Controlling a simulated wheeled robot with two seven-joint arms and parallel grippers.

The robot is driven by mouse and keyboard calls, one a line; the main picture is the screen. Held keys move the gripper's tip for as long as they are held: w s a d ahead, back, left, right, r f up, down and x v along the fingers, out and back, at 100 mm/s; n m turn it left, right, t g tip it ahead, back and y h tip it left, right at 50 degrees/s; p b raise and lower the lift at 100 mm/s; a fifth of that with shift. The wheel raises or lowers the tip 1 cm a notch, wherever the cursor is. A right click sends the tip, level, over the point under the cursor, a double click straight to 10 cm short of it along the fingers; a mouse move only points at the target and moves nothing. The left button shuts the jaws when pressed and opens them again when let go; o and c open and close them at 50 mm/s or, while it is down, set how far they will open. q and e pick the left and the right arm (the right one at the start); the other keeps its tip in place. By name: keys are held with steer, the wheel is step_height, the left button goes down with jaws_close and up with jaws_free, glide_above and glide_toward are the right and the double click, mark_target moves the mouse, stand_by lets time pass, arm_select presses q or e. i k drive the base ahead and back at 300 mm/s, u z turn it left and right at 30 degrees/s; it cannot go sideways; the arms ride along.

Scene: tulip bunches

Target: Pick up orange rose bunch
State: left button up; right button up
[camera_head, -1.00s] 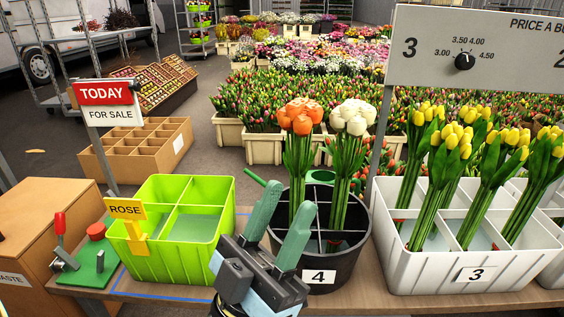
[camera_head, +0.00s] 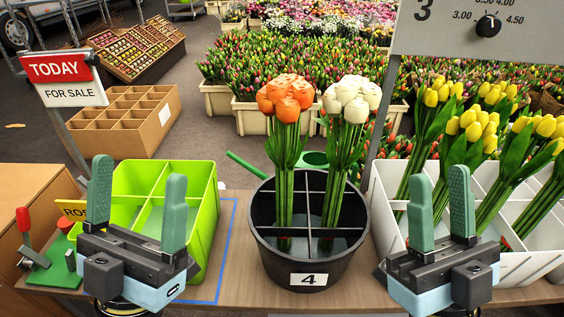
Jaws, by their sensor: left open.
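The orange rose bunch (camera_head: 286,98) stands upright in the left part of the black bucket (camera_head: 312,258) labelled 4, its green stems in a compartment. A white bunch (camera_head: 351,100) stands beside it on the right. My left gripper (camera_head: 137,207) is open and empty in front of the green crate (camera_head: 209,190), well left of the bucket. It hides part of the crate and the ROSE sign (camera_head: 72,209). My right gripper (camera_head: 441,205) is open, its fingers apart, in front of the white crate (camera_head: 384,190) right of the bucket. Neither gripper touches the orange bunch.
Yellow tulip bunches (camera_head: 475,130) stand in the white crate. A green watering can (camera_head: 313,160) is behind the bucket. The table (camera_head: 245,270) is clear between the green crate and bucket.

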mark_target(286, 97)
steer(key=z, duration=1.55)
steer(key=k, duration=0.85)
steer(key=u, duration=1.45)
steer(key=i, duration=0.5)
steer(key=u, duration=0.05)
